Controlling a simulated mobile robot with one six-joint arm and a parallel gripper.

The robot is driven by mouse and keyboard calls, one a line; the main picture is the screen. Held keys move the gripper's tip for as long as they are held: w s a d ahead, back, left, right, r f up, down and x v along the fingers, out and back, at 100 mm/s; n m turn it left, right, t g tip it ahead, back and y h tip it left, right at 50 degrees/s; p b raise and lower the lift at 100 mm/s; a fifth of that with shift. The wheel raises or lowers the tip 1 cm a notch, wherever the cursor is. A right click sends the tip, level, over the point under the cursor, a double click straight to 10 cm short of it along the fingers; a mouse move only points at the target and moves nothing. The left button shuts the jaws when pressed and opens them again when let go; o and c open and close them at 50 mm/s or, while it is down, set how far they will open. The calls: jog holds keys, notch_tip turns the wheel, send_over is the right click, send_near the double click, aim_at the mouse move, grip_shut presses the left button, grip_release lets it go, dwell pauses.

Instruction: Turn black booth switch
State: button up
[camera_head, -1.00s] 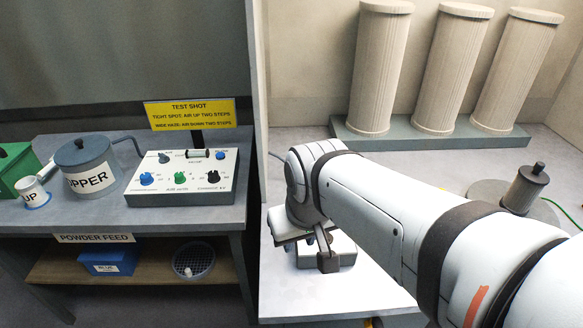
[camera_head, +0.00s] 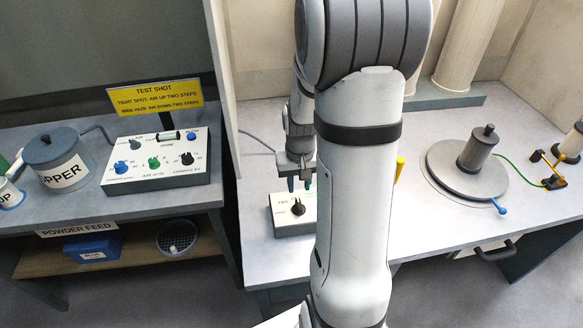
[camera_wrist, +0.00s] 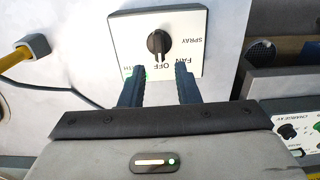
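The black booth switch is a black rotary knob (camera_head: 297,207) on a small white-topped box (camera_head: 284,222) at the front left of the right-hand table. In the wrist view the knob (camera_wrist: 158,43) sits mid-panel (camera_wrist: 188,30); the labels SPRAY, FAN and OFF read upside down or sideways, and another label is partly hidden by a finger. A light mark on the knob faces the OFF side. My gripper (camera_head: 299,184) points down above the box; in the wrist view its blue fingers (camera_wrist: 160,78) are apart and empty, short of the knob. My arm hides the box's right part.
The left table holds a control box (camera_head: 158,163) with several knobs, a grey pot (camera_head: 52,150) and a yellow sign (camera_head: 155,96). On the right table are a round turntable (camera_head: 452,180), a green cable and an orange-and-black clamp (camera_head: 553,165). White columns (camera_head: 470,45) stand behind.

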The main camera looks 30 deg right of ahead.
aim_at(299, 204)
jog(key=shift+f+b, duration=3.15)
jog(key=shift+f, duration=1.05)
jog(key=shift+r, duration=0.15)
jog(key=c, duration=0.6)
jog(key=n, duration=0.4)
jog(key=shift+n, duration=0.3)
jog(key=n, duration=0.4)
jog(key=o, duration=0.8)
